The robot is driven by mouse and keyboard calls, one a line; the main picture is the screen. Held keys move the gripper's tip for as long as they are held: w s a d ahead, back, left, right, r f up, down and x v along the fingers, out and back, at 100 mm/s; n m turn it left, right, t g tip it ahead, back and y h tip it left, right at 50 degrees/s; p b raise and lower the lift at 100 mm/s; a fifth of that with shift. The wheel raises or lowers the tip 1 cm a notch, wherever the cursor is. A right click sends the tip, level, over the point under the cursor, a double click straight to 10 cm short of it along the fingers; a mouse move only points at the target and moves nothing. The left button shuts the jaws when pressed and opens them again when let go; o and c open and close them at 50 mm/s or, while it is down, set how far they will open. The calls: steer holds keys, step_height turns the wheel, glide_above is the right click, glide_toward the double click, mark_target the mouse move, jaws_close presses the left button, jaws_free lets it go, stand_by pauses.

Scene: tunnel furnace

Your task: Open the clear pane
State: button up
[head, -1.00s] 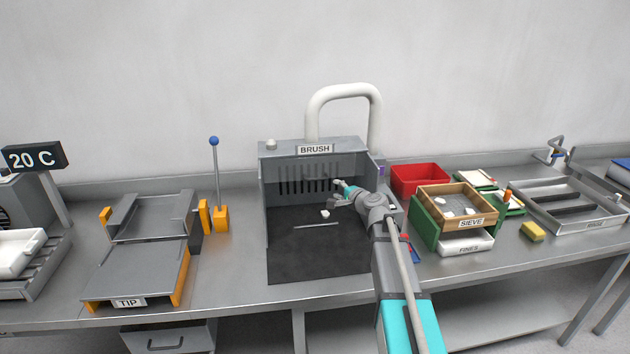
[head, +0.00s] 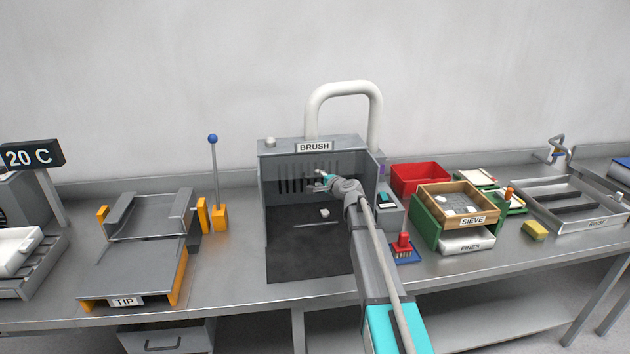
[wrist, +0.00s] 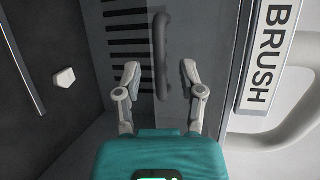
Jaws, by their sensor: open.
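The BRUSH booth (head: 314,147) stands mid-bench, with dark slots in its back wall. A dark bar handle (wrist: 161,50) shows in the wrist view, in front of those slots. A faint see-through sheet around it looks like the clear pane, but its edges are hard to make out. My gripper (head: 321,180) is at the upper front of the booth. In the wrist view my gripper (wrist: 161,72) is open, with one finger on each side of the handle's near end. I cannot tell whether either finger touches it.
A white piece (head: 325,212) and a thin rod lie in the booth. A red-handled brush (head: 403,245) and a red bin (head: 420,179) are to the right, beside the SIEVE box (head: 461,205). A blue-knobbed lever (head: 213,170) stands left.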

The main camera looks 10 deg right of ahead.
steer(key=shift+x, duration=1.25)
steer(key=shift+c, duration=0.3)
jaws_close()
